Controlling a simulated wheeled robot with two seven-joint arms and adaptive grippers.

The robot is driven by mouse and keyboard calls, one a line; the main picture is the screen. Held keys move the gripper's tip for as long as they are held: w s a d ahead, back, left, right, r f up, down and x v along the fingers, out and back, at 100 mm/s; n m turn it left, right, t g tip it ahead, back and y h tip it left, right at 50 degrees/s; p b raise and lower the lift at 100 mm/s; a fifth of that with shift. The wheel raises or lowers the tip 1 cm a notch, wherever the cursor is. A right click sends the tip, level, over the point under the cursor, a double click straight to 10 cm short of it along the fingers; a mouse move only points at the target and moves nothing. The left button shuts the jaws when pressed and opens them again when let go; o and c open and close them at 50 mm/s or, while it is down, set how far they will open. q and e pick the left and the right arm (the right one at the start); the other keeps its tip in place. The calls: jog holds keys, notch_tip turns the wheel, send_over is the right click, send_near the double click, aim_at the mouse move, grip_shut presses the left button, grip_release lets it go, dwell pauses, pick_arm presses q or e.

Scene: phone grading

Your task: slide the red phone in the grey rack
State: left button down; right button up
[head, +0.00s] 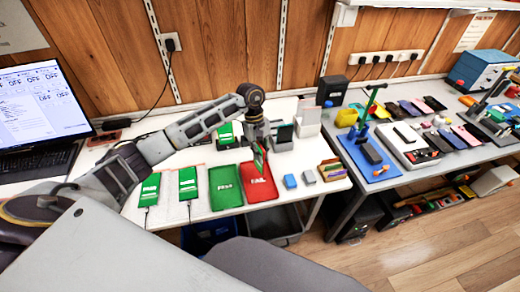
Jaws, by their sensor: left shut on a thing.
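My left gripper (257,140) reaches in from the left and points down over the red tray. It is shut on a thin phone (259,160), held steeply tilted above that tray. A dark grey rack (207,143) stands behind the trays, partly hidden by my left arm. A phone with a green screen (225,132) stands upright at it. The rack's slots are too small to make out. My right gripper is not in view.
The red tray (262,194) lies beside a green tray (225,200). Two cabled green-screen phones (150,190) (188,182) lie to the left. A laptop (42,105) stands far left.

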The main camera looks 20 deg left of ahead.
pick_arm(q)
jog(key=s+f+m+g+y, duration=0.1)
jog(key=s+f+m+y, duration=0.25)
jog(key=m, duration=0.75)
notch_tip(320, 180, up, 12)
jog(key=d+p, duration=0.1)
jog(key=p, duration=0.9)
jog(key=shift+s+f+h+p, duration=0.25)
jog(key=shift+s+h+p, duration=0.1)
jog(key=shift+s+p, duration=0.1)
jog(key=shift+r, duration=0.1)
jog(key=shift+r+p, duration=0.4)
jog(key=shift+f, duration=0.1)
